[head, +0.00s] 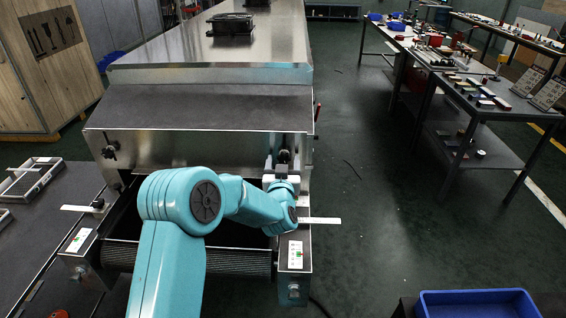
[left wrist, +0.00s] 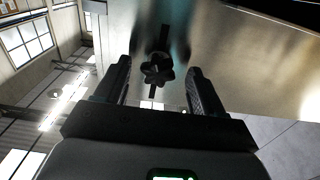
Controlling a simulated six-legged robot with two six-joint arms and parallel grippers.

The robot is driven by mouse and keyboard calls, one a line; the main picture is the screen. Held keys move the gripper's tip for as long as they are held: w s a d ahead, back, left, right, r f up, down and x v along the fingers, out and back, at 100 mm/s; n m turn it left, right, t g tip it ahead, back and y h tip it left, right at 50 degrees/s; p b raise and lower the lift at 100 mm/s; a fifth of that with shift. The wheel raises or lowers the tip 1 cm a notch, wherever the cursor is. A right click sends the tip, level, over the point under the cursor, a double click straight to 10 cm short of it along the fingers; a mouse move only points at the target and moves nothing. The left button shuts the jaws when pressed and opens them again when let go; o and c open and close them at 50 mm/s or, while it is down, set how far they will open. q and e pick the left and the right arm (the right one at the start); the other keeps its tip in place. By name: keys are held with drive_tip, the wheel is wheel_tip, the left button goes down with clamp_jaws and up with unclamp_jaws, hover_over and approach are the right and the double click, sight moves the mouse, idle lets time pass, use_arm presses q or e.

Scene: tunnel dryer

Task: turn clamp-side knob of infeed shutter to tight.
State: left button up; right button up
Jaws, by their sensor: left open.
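The infeed shutter (head: 200,150) is the steel front plate of the dryer. A black knob (head: 110,152) is at its left side. A second black knob (head: 284,156) is at its right side, just beyond my left gripper (head: 283,169). In the left wrist view a dark lobed knob (left wrist: 157,70) sits over a slot in the steel plate. It shows between the two fingers of my left gripper (left wrist: 159,64), which is open. I cannot tell whether the fingers reach around it or touch it. My right gripper is not in view.
The conveyor belt (head: 230,262) lies below the shutter, partly hidden by my left arm. A white strip (head: 320,220) sticks out at the right frame rail. A blue bin (head: 478,302) is at lower right. Workbenches (head: 480,105) stand at right; the floor between is mostly clear.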

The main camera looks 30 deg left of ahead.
use_arm(q)
drive_tip(key=shift+w, duration=0.1)
drive_tip(key=c, duration=1)
drive_tip(key=shift+c, duration=0.2)
drive_tip(key=shift+f+m, duration=0.1)
drive_tip(key=shift+m, duration=0.2)
